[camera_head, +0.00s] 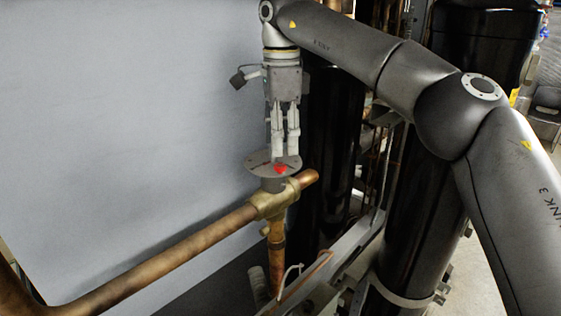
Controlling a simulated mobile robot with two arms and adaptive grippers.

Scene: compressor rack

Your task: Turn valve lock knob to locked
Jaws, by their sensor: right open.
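The valve lock knob (259,163) is a round grey disc with a red mark (281,169) on its front right side. It sits on top of a brass valve body (270,203) on a copper pipe. My right gripper (286,155) points straight down over the knob, with its fingers slightly apart. The fingertips overlap the disc in the picture, and I cannot tell whether they touch it. They hide part of the knob's top. My left gripper is not in view.
A long copper pipe (160,255) runs from the valve to the lower left. A pale grey panel (110,110) stands behind it. Black cylinders (425,215) stand to the right, with a metal rail (345,262) below. My right arm crosses the upper right.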

